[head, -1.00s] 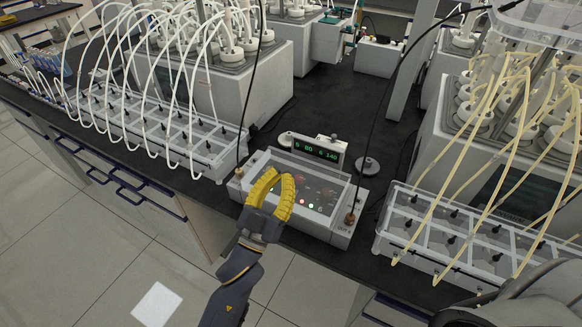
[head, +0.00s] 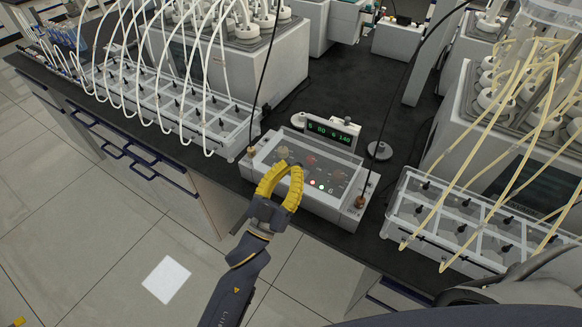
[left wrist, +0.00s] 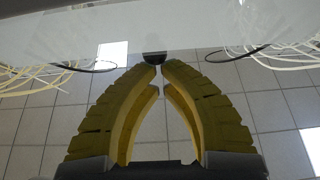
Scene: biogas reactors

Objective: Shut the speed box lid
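The speed box (head: 345,218) is a white unit near the bench's front edge, with a clear lid (head: 335,160) over its panel of knobs and lights. The lid's tilt is hard to judge. My left gripper (head: 288,168) has yellow fingers curved together at the box's front edge, tips close to each other. In the left wrist view the fingertips (left wrist: 160,72) nearly meet just below a small dark knob-like piece (left wrist: 155,57) on a pale, translucent panel (left wrist: 170,25). I cannot tell whether they touch it. My right gripper is not in view.
A green-lit display (head: 330,131) stands behind the box, flanked by round discs (head: 379,151). Clear bottle racks stand left (head: 185,105) and right (head: 465,220), with curved tubes. Thin black cables rise from both sides of the box. The bench behind is bare in the middle.

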